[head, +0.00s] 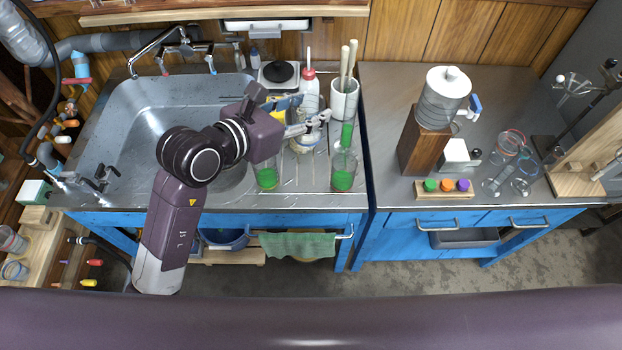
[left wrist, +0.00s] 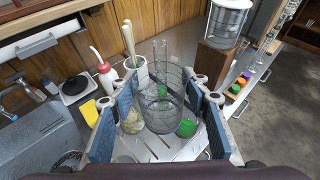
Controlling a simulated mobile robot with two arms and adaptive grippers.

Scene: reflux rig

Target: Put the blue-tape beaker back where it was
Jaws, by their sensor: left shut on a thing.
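My left gripper (head: 300,118) reaches over the right part of the sink unit. In the left wrist view its blue-grey pads (left wrist: 160,108) stand on both sides of a clear glass beaker (left wrist: 160,98) and are shut on it. The beaker looks empty and roughly upright; I cannot make out blue tape on it. I cannot tell whether either has blue tape. My right gripper is not in view.
A pale crock (head: 344,100) with pestles and a red-topped wash bottle (head: 310,92) stand behind. The sink basin (head: 130,125) is on the left. On the right bench are a wooden block (head: 422,143), a stopper rack (head: 425,194) and glassware (head: 510,143).

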